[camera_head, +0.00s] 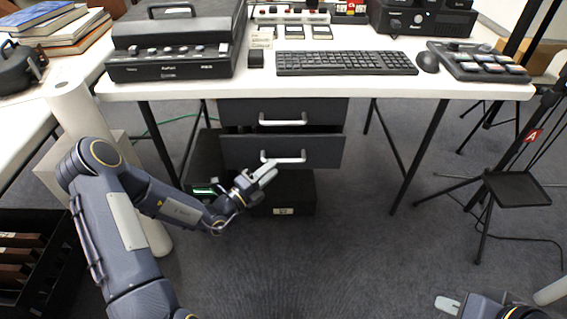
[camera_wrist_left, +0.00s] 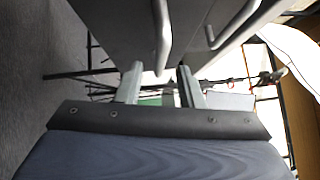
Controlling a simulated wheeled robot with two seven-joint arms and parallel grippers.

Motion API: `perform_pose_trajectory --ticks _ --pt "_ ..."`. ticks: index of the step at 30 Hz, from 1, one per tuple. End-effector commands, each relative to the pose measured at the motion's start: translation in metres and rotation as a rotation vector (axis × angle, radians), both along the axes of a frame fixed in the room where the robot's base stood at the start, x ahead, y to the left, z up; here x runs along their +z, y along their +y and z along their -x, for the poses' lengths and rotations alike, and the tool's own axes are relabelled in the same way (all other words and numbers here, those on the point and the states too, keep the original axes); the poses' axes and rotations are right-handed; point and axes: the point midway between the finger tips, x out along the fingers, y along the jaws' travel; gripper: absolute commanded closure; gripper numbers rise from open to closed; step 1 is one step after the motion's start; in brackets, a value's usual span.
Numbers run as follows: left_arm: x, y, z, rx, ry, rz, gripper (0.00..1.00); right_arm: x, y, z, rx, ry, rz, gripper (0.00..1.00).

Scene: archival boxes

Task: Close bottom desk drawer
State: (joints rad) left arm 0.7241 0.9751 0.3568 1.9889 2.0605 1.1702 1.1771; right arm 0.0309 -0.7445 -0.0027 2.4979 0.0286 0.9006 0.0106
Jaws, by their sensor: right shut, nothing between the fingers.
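The bottom desk drawer (camera_head: 240,150) is dark with a pale bar handle (camera_head: 283,158). It stands out beyond the upper drawer (camera_head: 240,110), so it is partly open. My left gripper (camera_head: 268,174) is just below and in front of the left end of that handle. In the left wrist view its fingers (camera_wrist_left: 160,82) are apart with nothing held between them. The lower handle (camera_wrist_left: 162,35) shows close beyond the fingertips there; I cannot tell whether they touch. My right gripper (camera_head: 447,304) is at the bottom right, shut and empty, away from the drawers.
A white desk (camera_head: 330,86) above carries a keyboard (camera_head: 345,62), mouse and devices. Dark boxes (camera_head: 295,190) sit on the floor under the drawers. A black tripod stand (camera_head: 515,188) is at the right. A dark crate (camera_head: 50,255) is at lower left. The middle carpet is clear.

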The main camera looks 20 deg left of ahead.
Motion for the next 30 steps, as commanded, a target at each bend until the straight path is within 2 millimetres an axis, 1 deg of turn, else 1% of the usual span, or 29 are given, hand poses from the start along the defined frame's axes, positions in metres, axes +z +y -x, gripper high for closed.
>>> perform_pose_trajectory --ticks 1,3,9,13,20,23,28,30 --pt "-0.001 -0.005 -0.008 -0.004 -0.003 -0.003 0.66 -0.006 0.000 0.000 -0.001 0.000 0.000 1.00" --pt "0.001 -0.011 -0.018 -0.004 -0.005 -0.004 0.66 -0.009 0.000 0.000 -0.002 0.001 -0.001 1.00" --pt "0.004 -0.023 -0.039 -0.003 -0.003 -0.004 0.66 -0.016 0.000 0.000 -0.002 0.002 -0.002 1.00" --pt "0.007 -0.025 -0.044 -0.003 -0.003 -0.004 0.66 -0.017 0.000 0.000 -0.003 0.002 -0.003 1.00" --pt "0.007 -0.026 -0.045 -0.002 -0.002 -0.004 0.66 -0.017 0.000 0.000 -0.003 0.002 -0.003 1.00" --pt "0.007 -0.026 -0.045 -0.002 -0.002 -0.004 0.78 -0.017 0.000 0.000 -0.003 0.002 -0.003 1.00" --pt "0.007 -0.026 -0.045 -0.002 -0.002 -0.004 1.00 -0.017 0.000 0.000 -0.003 0.002 -0.003 1.00" --pt "0.007 -0.026 -0.045 -0.002 -0.002 -0.004 1.00 -0.017 0.000 0.000 -0.003 0.002 -0.003 1.00"
